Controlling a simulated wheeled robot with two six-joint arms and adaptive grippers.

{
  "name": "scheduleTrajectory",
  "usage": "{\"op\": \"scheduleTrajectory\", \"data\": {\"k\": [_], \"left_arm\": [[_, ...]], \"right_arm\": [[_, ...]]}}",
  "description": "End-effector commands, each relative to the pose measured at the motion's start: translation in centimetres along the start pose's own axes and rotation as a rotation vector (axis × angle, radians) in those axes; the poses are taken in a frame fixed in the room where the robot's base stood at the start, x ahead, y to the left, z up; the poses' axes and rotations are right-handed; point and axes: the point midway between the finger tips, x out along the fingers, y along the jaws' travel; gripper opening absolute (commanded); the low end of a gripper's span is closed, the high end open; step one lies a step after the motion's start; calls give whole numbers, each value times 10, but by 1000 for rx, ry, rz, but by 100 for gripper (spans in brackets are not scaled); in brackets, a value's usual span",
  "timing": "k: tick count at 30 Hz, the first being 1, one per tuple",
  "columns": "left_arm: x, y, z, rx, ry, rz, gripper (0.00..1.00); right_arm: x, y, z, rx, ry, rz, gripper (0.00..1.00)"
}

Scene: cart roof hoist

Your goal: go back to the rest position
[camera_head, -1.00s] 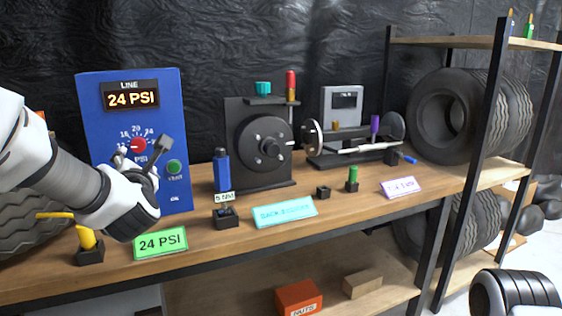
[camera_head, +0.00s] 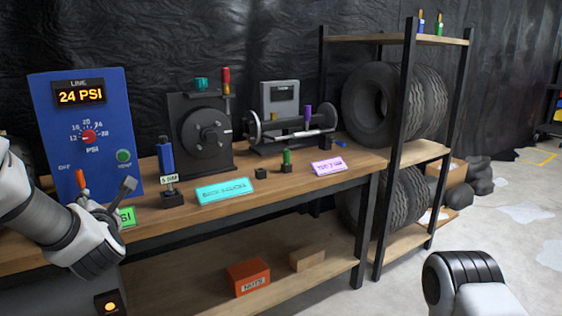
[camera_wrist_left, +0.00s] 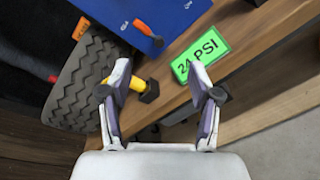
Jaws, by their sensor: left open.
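My left gripper (camera_head: 106,198) is in the lower left of the head view, in front of the bench and the blue line panel (camera_head: 108,150). It is open. In the left wrist view its two fingers (camera_wrist_left: 162,80) stand apart with nothing gripped between them. A yellow-handled tool (camera_wrist_left: 138,85) lies beyond the left finger. The green 24 PSI card (camera_wrist_left: 201,53) lies on the bench beyond the right finger; in the head view the gripper partly covers it. At the lower right of the head view a white and black part of my right arm shows, but no right fingers.
The wooden bench (camera_head: 240,208) holds a black disc machine (camera_head: 205,130), a balancer (camera_head: 290,125), a blue bottle (camera_head: 166,160), and cyan (camera_head: 224,190) and purple (camera_head: 328,166) cards. A tyre rack (camera_head: 409,150) stands right. Open floor (camera_head: 510,240) lies beyond.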

Motion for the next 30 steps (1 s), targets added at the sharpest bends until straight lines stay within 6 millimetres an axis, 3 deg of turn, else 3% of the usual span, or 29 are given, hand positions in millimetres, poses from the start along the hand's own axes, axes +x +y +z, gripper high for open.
{"op": "scheduleTrajectory", "data": {"k": [8,11,14,18,20,24,27,30], "left_arm": [[4,-92,-78,135,113,-145,63],[-5,-141,-122,223,163,-242,63],[-28,-199,-182,392,209,-393,63],[-88,-271,-270,727,219,-673,63],[-121,-295,-307,891,192,-815,63],[-214,-333,-380,1306,-5,-1186,63],[-273,-340,-408,1590,-295,-1415,63],[-301,-340,-410,1796,-604,-1508,63]], "right_arm": [[0,0,0,1,-1,0,40],[0,0,0,1,-1,0,40],[0,0,0,1,-1,0,40],[0,0,0,1,-1,0,40],[0,0,0,1,-1,0,40],[0,0,0,1,-1,0,40],[-1,0,0,1,-1,0,40],[-1,0,0,1,-1,0,40]]}}
